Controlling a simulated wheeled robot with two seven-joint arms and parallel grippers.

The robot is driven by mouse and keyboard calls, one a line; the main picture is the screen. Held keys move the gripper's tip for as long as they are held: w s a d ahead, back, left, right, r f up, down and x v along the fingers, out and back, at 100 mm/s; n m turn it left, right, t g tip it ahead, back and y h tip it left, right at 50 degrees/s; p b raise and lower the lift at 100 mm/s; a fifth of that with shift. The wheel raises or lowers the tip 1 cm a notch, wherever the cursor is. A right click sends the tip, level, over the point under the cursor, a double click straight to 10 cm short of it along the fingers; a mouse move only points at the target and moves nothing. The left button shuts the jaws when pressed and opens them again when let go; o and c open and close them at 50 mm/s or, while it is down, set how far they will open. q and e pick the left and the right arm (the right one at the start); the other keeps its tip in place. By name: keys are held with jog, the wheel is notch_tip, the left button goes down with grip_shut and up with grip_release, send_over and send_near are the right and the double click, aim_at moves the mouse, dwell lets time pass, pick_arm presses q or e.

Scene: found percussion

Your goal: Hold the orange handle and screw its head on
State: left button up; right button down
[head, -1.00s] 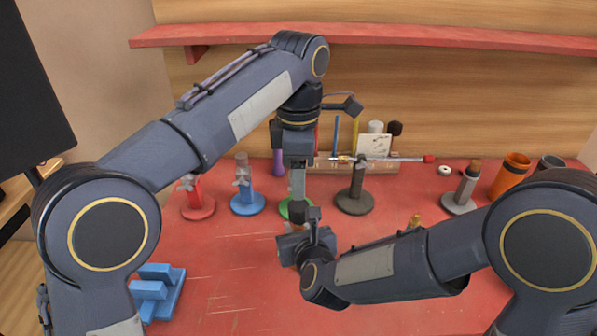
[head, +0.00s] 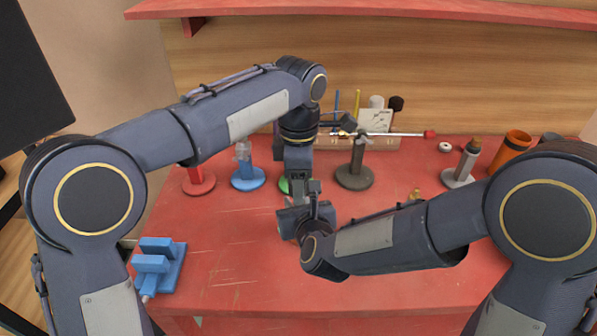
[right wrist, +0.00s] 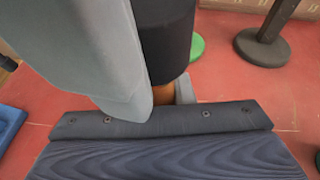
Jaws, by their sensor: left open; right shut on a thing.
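My right gripper (head: 305,217) is low over the middle of the table, mostly hidden by its own wrist in the head view. In the right wrist view it is shut on the orange handle (right wrist: 162,97), of which only a short orange-brown strip shows. A black cylinder (right wrist: 168,40), seemingly the head, stands directly above that strip; whether it is screwed tight cannot be told. My left gripper (head: 299,190) points down just above the right one and is open. A large grey finger, apparently the left gripper's, fills the upper left of the right wrist view close beside the black cylinder.
Red (head: 199,181), blue (head: 247,179), green and dark (head: 355,178) stands line the table's back. A grey stand (head: 460,177) and orange cup (head: 512,150) are at right, a blue fixture (head: 157,265) at front left. The red table's front middle (head: 240,280) is clear.

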pick_arm(q)
jog(key=c, duration=1)
jog(key=m, duration=2.6)
jog(key=o, duration=1.1)
